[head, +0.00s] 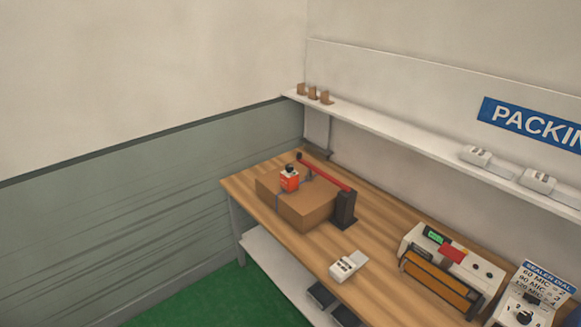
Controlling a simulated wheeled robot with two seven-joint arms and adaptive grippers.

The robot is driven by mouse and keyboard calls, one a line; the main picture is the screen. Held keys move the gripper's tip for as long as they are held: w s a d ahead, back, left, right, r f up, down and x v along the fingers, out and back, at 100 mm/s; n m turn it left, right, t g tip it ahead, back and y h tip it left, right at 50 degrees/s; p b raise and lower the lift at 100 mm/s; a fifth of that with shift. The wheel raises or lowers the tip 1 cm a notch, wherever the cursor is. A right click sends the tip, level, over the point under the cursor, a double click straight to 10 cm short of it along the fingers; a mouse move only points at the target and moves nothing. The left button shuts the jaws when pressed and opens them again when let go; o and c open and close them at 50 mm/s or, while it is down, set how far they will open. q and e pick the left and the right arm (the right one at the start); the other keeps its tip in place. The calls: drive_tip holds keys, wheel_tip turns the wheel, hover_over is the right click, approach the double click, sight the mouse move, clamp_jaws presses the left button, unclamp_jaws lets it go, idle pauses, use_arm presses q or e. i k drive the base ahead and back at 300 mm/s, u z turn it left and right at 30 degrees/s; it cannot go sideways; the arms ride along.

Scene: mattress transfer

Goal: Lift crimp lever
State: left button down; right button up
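A long red lever (326,175) slopes above the far edge of a brown cardboard box (306,211). Its right end meets a dark upright post (345,210) beside the box, and its left end carries a dark knob (299,157), slightly higher. I take this as the crimp lever. A small orange-red block (289,182) with a black top sits on the box. A dark strap (276,200) runs down the box's front side. Neither of my grippers is in view, and nothing is seen touching the lever.
The box stands on a wooden bench (384,226). A small white device (348,266) lies in front, and a sealer machine (452,268) stands to the right, beside a dial unit (530,305). A wall shelf (400,134) runs behind. Green floor (222,297) is clear at left.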

sight(310, 167)
drive_tip(key=u, duration=0.45)
drive_tip(key=i, duration=1.5)
drive_tip(key=z, duration=0.75)
drive_tip(key=i, duration=0.75)
drive_tip(key=z, duration=0.65)
